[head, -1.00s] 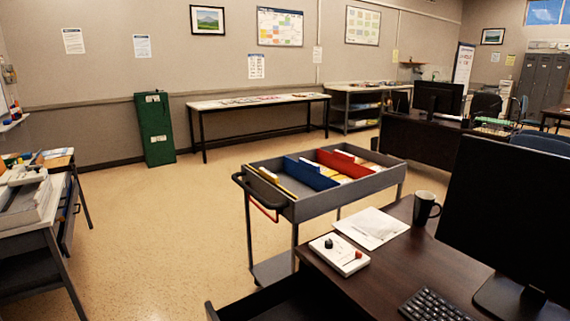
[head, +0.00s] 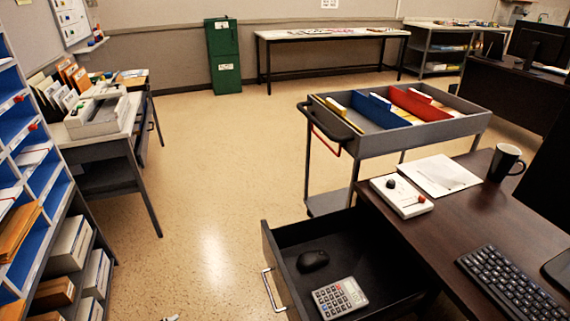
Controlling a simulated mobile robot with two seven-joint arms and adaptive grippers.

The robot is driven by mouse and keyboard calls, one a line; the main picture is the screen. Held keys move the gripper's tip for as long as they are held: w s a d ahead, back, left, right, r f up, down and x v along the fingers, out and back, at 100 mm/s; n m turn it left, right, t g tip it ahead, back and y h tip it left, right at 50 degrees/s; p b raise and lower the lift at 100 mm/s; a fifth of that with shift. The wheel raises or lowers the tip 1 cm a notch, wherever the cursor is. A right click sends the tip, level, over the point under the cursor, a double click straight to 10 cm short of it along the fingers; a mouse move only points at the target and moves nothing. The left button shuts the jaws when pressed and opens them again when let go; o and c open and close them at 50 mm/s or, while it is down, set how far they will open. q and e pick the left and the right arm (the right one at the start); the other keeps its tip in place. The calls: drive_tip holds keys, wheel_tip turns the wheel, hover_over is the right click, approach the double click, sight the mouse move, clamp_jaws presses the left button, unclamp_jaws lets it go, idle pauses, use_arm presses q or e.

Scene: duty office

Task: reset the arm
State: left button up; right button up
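The task names no object apart from the arm. Neither of my arms can be clearly made out in the head view. A small pale piece (head: 170,318) just shows at the bottom edge, left of the open drawer. Too little of it shows to tell whether it is part of my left gripper. My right gripper is out of view.
An open drawer (head: 283,240) juts from the dark desk (head: 415,240), holding a mouse (head: 312,260) and a calculator (head: 340,298). A grey cart (head: 425,136) stands behind the desk. Blue shelving (head: 50,183) is at left. Floor (head: 205,200) between is clear.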

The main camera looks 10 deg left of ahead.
use_arm(q)
drive_tip(key=d+f+n+t+h+b, duration=0.2)
drive_tip(key=d+f+h+b, duration=0.4)
drive_tip(key=d+f, duration=0.55)
use_arm(e)
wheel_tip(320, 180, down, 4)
drive_tip(key=b, duration=0.1)
use_arm(q)
wheel_tip(320, 180, up, 6)
drive_tip(key=y+p, duration=0.1)
drive_tip(key=p, duration=1.1)
drive_tip(key=shift+s+a+n+t, duration=0.2)
drive_tip(key=shift+s+n+t, duration=0.1)
drive_tip(key=shift+s+n, duration=0.1)
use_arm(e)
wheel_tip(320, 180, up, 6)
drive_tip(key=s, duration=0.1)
use_arm(q)
drive_tip(key=shift+w+r, duration=0.1)
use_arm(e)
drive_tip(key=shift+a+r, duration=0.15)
use_arm(q)
drive_tip(key=shift+c, duration=0.3)
